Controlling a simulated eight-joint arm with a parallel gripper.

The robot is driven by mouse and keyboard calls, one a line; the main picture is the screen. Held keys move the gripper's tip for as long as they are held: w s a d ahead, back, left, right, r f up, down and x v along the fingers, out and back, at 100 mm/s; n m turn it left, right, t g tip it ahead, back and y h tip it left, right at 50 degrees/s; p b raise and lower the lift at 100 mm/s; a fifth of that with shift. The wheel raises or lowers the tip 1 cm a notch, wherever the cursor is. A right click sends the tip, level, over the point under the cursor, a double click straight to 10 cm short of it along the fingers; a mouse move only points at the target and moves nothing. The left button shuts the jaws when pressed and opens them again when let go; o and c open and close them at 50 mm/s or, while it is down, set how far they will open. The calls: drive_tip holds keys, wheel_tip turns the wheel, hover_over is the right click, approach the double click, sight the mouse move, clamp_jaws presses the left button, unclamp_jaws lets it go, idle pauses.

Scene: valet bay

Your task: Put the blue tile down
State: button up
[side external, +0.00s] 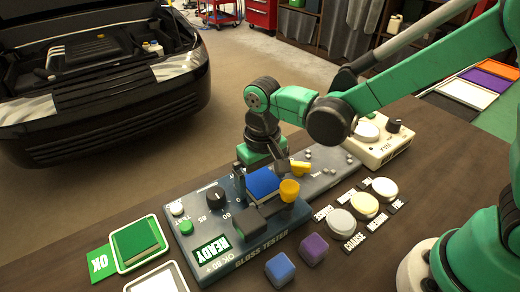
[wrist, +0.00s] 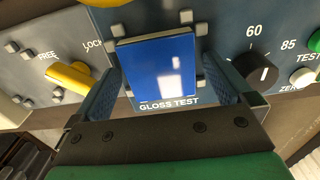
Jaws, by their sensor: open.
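The blue tile (side external: 263,184) lies face up on the dark blue gloss tester (side external: 226,208), at the spot marked GLOSS TEST. In the wrist view the tile (wrist: 158,70) sits among small grey corner posts, its face glossy with a bright reflection. My gripper (side external: 261,178) is over the tester, pointing down, with one finger on each side of the tile. In the wrist view my gripper (wrist: 165,80) is open, and its fingers look apart from the tile's sides. I cannot tell whether the tile lies fully flat.
A yellow lever (wrist: 70,77) marked FREE and LOCK and a black dial (wrist: 254,69) flank the tile. A green tile (side external: 138,240) lies in the OK tray. Blue (side external: 280,268) and purple (side external: 313,248) cubes sit in front.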

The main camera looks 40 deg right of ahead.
sight(262, 182)
wheel_tip(262, 182, up, 12)
drive_tip(key=s+d+f+t, duration=0.1)
drive_tip(key=s+d+t, duration=0.1)
drive_tip(key=d, duration=0.4)
drive_tip(key=s+d+f+t, duration=0.1)
drive_tip(key=s+d+t, duration=0.2)
drive_tip(key=d+t, duration=0.2)
drive_tip(key=shift+s+d, duration=0.2)
drive_tip(key=shift+d, duration=0.3)
